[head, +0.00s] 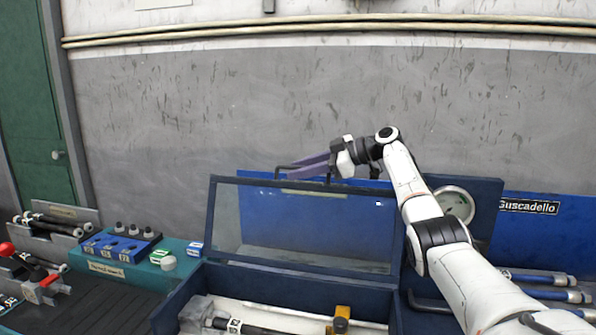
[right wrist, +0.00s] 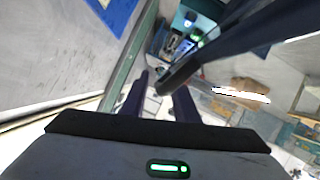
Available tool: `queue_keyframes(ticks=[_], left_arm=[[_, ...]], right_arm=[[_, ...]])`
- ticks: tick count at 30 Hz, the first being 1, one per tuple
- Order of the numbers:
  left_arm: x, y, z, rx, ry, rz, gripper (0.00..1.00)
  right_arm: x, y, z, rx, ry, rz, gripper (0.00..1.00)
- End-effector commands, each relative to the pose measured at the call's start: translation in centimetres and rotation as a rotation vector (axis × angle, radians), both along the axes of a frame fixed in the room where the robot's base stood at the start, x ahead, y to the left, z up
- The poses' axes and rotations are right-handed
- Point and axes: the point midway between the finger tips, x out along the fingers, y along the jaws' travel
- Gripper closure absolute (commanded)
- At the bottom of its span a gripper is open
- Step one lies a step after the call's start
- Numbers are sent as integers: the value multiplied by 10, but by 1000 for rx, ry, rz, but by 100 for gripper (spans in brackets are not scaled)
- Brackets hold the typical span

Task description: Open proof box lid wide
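The proof box (head: 262,284) is a dark blue box at the bottom middle of the head view. Its lid (head: 300,188), a dark blue frame around a clear window, stands raised at the box's back edge. My right gripper (head: 302,165) is just above the lid's top edge, fingers pointing left. In the right wrist view its two fingers (right wrist: 160,100) are apart, with the end of a dark bar (right wrist: 185,72) in the gap. I cannot tell whether they touch it. A dark handle shows near the fingertips in the head view. My left gripper is out of view.
Inside the box lie pale and dark cylindrical parts (head: 245,327) and a brass-coloured piece (head: 342,313). A blue holder (head: 122,246) and small boxes sit on a green surface at left. A blue panel with a round gauge (head: 455,205) stands at right. A grey wall is behind.

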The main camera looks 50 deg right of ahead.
Motion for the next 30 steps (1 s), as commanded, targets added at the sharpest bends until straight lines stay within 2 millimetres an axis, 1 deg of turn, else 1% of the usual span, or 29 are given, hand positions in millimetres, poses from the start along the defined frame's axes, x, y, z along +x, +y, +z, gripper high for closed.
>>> queue_keyframes(ticks=[1,6,9,13,18,30], left_arm=[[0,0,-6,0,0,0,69],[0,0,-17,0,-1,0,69],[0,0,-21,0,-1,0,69],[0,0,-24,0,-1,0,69],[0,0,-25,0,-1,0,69],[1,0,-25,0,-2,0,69]], right_arm=[[-8,-5,-1,-5,-1,-4,72],[-38,-17,13,-5,-4,-7,72],[-54,-23,21,-4,-6,-6,72],[-70,-29,30,-3,-6,-7,72],[-80,-32,35,-2,-6,-6,72],[-80,-33,36,-2,-8,-6,72]])
